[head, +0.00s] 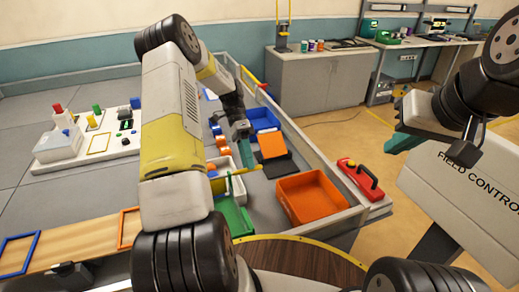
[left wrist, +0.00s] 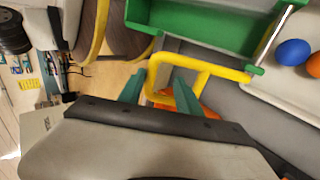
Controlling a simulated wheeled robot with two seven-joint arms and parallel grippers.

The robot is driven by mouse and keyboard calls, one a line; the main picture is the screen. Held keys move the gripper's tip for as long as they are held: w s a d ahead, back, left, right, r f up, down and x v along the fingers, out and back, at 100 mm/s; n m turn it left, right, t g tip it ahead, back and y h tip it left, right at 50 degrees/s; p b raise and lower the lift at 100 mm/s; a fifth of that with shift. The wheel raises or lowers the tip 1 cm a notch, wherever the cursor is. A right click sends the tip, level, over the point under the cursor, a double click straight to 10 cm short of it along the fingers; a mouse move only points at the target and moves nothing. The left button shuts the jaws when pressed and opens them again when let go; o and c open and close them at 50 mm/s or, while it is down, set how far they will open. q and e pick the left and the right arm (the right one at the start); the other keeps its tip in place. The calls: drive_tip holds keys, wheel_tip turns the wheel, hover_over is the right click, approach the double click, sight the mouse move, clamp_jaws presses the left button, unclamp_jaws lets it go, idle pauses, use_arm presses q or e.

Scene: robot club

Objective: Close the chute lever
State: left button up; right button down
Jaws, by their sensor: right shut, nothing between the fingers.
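The chute lever (left wrist: 215,68) is a yellow bar with a loop-shaped handle, joined to a thin metal rod beside a green chute (left wrist: 205,25). In the head view the yellow lever (head: 243,171) shows partly, by the green chute (head: 236,217). My left gripper (head: 241,130) points down above this area. In the left wrist view its teal fingers (left wrist: 160,82) are apart, with one side of the yellow loop seen between their tips; I cannot tell whether they touch it. My right gripper (head: 402,142) is shut and empty at the right, far from the lever.
A red box with a black handle (head: 361,178) sits at the field's edge. A white "FIELD CONTROL" panel (head: 455,185) is at the right. Blue and orange balls (left wrist: 293,52) lie beside the chute.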

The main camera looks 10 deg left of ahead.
use_arm(q)
drive_tip(key=shift+s+d+r, duration=0.1)
drive_tip(key=shift+d, duration=0.05)
idle(0.5)
drive_tip(key=v, duration=0.7)
drive_tip(key=shift+w+r, duration=0.25)
